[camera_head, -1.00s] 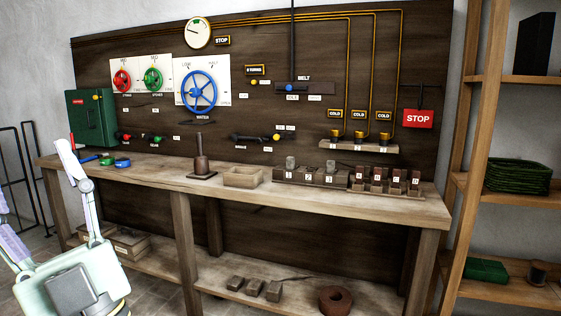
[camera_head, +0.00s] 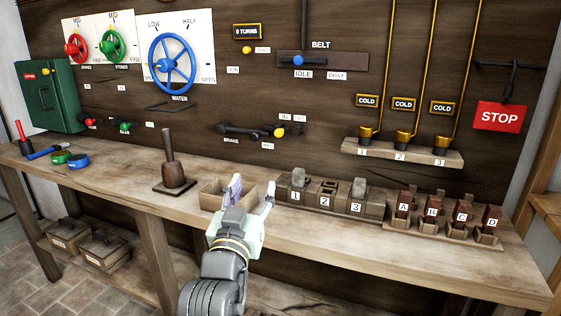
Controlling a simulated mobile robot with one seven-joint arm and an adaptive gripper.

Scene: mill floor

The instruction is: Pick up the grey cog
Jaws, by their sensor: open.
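My gripper (camera_head: 252,187) is open, its two fingers pointing up over the front of the bench, in front of the shallow wooden tray (camera_head: 209,197). Nothing shows between the fingers. No piece can be plainly made out as a grey cog. Two small grey pieces stand in the dark numbered rack to the right of my gripper, one (camera_head: 299,177) at slot 1 and one (camera_head: 358,188) at slot 3. Slot 2 shows no grey piece. The tray's inside is partly hidden behind my gripper.
The numbered rack (camera_head: 325,200) and lettered blocks (camera_head: 462,216) line the bench (camera_head: 390,245) to the right. A dark upright post on a base (camera_head: 172,172) stands left. Blue and green rings (camera_head: 77,161) lie farther left. The bench's front strip is clear.

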